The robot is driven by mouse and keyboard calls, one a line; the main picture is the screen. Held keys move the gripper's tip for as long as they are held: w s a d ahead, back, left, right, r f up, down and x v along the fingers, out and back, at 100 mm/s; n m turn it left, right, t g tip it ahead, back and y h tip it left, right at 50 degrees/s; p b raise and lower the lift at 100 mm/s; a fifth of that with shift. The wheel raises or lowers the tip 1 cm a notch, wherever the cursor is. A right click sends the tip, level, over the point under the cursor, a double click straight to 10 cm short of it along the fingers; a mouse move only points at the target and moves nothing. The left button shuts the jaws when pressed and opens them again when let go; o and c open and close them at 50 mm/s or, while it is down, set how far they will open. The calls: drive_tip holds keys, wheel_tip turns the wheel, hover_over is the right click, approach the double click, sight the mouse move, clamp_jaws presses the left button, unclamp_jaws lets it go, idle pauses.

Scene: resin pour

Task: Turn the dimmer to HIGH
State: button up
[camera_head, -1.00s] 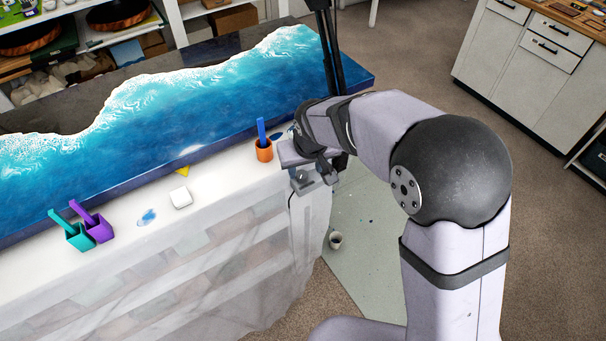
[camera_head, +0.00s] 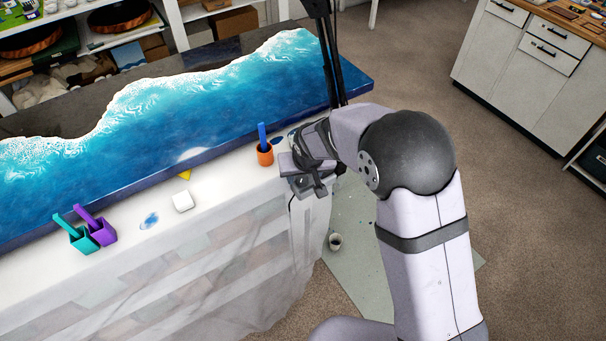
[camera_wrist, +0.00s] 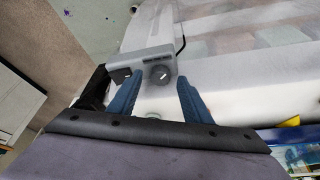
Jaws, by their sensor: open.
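The dimmer knob (camera_wrist: 161,75) is a dark round dial with a pale pointer mark, on a grey box (camera_wrist: 138,66) in the wrist view. My gripper (camera_wrist: 156,92) is open, its two blue fingers spread, pointing toward the box. The knob shows between the fingertips, nearer the right one; I cannot tell whether either touches it. Lettering on the box is too small to read. In the head view my gripper (camera_head: 308,185) is at the right end of the white bench ledge, and it and the wrist hide most of the box.
An orange cup with a blue stick (camera_head: 265,153) stands just left of my wrist. A white block (camera_head: 182,202), a yellow piece (camera_head: 185,175), and teal (camera_head: 82,240) and purple (camera_head: 102,232) holders sit farther left. The blue-and-white resin slab (camera_head: 200,110) lies behind.

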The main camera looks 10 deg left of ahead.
drive_tip(key=shift+w+a+f, duration=0.1)
drive_tip(key=shift+w+f, duration=0.1)
drive_tip(key=shift+f, duration=0.35)
drive_tip(key=shift+c, duration=0.4)
drive_tip(key=c, duration=1)
